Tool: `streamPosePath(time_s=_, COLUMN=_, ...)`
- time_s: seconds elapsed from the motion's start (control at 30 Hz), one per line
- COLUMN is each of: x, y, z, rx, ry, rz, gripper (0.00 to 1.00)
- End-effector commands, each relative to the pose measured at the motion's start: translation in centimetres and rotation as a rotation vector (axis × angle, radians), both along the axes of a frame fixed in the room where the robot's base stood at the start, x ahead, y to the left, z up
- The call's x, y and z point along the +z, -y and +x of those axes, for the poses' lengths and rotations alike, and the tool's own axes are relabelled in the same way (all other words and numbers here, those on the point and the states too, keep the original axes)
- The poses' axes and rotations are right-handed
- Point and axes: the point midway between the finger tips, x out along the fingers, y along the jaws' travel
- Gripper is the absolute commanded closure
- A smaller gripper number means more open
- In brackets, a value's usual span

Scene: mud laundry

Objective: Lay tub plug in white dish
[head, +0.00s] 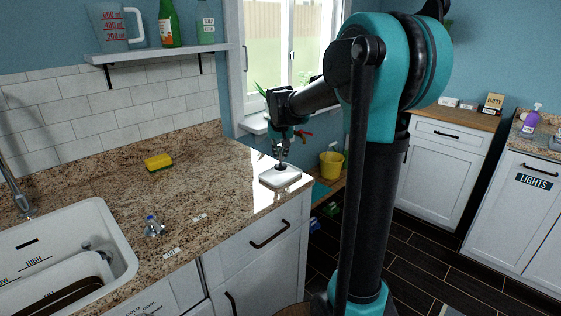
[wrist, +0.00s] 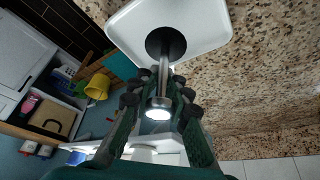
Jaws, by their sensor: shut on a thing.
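The white dish (head: 279,178) is a shallow rounded square on the granite counter, near its right front corner. It also shows at the top of the wrist view (wrist: 205,25). The tub plug (wrist: 166,42) is a dark round disc with a pale upright stem, and its disc lies within the dish's outline in both views. My gripper (head: 283,158) points down over the dish, shut on the plug's stem. I cannot tell for certain whether the disc's underside touches the dish.
A yellow sponge (head: 158,162) lies on the counter near the tiled wall. A yellow bucket (head: 331,164) stands beyond the counter's right edge. The counter around the dish is clear.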

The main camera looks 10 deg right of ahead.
Motion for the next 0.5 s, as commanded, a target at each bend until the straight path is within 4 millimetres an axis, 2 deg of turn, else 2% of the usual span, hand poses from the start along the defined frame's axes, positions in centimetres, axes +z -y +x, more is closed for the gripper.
streamPosePath(time_s=0.1, x=-1.7, y=0.0, z=0.0, rx=0.000, ry=0.000, rz=0.000, gripper=1.00)
streamPosePath(time_s=0.2, x=-2.6, y=0.0, z=0.0, rx=0.000, ry=0.000, rz=0.000, gripper=1.00)
streamPosePath(time_s=0.5, x=-2.8, y=0.0, z=0.0, rx=0.000, ry=0.000, rz=0.000, gripper=1.00)
